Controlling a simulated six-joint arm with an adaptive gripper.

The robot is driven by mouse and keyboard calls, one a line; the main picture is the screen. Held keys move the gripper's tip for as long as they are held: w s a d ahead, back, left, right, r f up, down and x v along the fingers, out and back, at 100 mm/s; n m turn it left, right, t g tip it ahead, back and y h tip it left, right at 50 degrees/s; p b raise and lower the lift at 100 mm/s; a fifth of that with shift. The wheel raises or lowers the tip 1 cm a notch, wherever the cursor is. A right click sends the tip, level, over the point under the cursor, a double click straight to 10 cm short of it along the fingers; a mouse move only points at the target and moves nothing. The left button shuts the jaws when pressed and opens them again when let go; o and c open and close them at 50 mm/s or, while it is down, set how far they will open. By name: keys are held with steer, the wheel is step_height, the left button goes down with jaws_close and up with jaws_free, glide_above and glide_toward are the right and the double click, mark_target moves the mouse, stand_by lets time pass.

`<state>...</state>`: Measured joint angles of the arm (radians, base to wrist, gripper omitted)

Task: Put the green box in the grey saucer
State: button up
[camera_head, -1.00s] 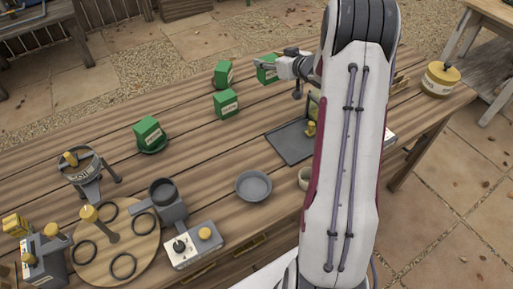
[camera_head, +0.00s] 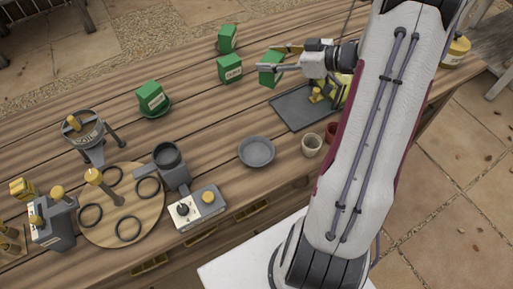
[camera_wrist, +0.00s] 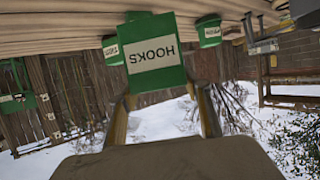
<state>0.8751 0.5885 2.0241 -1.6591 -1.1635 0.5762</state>
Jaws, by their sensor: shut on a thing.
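My gripper (camera_head: 268,60) is shut on a green box (camera_head: 270,75), with a finger on either side of it. In the wrist view the same green box (camera_wrist: 152,62) sits between the fingers, its white label reading HOOKS upside down. It looks held clear of the table, at the back edge of the dark tray. The grey saucer (camera_head: 257,151) is a round, shallow, empty dish in the middle of the table, nearer the front than the box. The saucer does not show in the wrist view.
Other green boxes stand at the back (camera_head: 227,38), beside the held one (camera_head: 230,68), and on a green saucer at left (camera_head: 152,98). A dark tray (camera_head: 290,115) lies right of the grey saucer, cups (camera_head: 312,145) beside it. A switch box (camera_head: 200,207) stands front left.

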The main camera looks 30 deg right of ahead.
steer(key=s+a+r+n+g+y, duration=0.1)
steer(key=s+a+n+g+y, duration=0.4)
steer(key=s+a, duration=0.8)
steer(key=shift+s+a+n+g, duration=0.4)
steer(key=shift+s+n+g, duration=0.3)
steer(key=shift+s+n, duration=0.35)
steer(key=shift+w+f, duration=0.1)
steer(key=shift+f, duration=2.8)
steer(key=shift+f, duration=2.05)
steer(key=shift+f, duration=0.3)
